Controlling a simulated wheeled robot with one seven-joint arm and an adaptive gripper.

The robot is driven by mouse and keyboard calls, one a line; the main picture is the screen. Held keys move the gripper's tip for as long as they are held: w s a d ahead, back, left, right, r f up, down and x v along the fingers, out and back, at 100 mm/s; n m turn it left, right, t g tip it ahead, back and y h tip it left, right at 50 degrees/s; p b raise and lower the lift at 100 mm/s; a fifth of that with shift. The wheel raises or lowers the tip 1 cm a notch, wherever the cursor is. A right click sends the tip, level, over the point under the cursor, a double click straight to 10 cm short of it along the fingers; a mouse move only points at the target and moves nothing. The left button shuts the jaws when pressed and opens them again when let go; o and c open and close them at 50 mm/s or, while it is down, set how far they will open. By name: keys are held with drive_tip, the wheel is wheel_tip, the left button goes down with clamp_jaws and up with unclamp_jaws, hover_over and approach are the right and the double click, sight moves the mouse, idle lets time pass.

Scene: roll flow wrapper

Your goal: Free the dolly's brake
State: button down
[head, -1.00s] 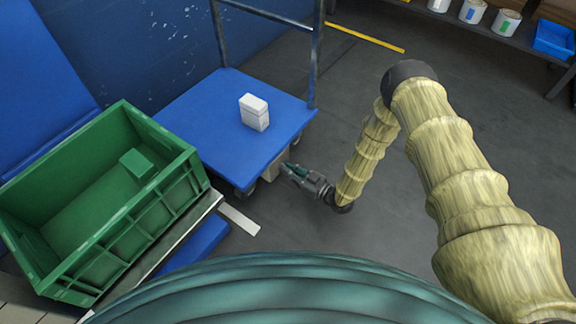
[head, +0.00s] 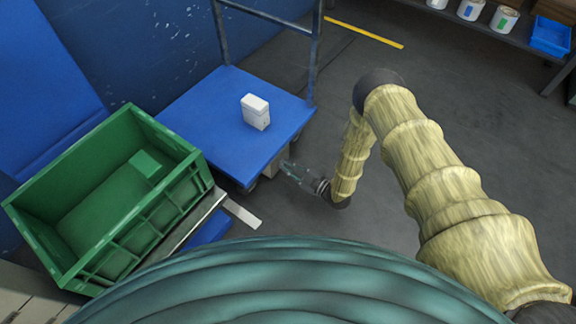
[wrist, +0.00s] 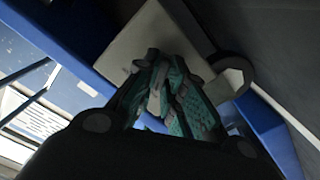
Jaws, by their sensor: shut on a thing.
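The dolly (head: 205,115) has a blue platform and a grey-blue push handle (head: 317,60), and stands against the blue wall. A pale brake housing (head: 275,163) shows under its near right edge, and fills the upper middle of the wrist view (wrist: 150,40). My gripper (head: 286,168) is low beside this housing. In the wrist view its teal-padded fingers (wrist: 167,85) are closed around a small pale piece, seemingly the brake lever (wrist: 156,100), mostly hidden by the fingers. A grey curved part (wrist: 238,75) sits just right of the fingers.
A white box (head: 256,112) stands on the dolly platform. A green crate (head: 130,225) with a green block inside is at the left. A shelf with cans (head: 471,10) and a blue bin (head: 551,36) is at the top right.

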idle(0.3)
drive_tip(key=c, duration=1.5)
unclamp_jaws()
drive_tip(key=v, duration=1.2)
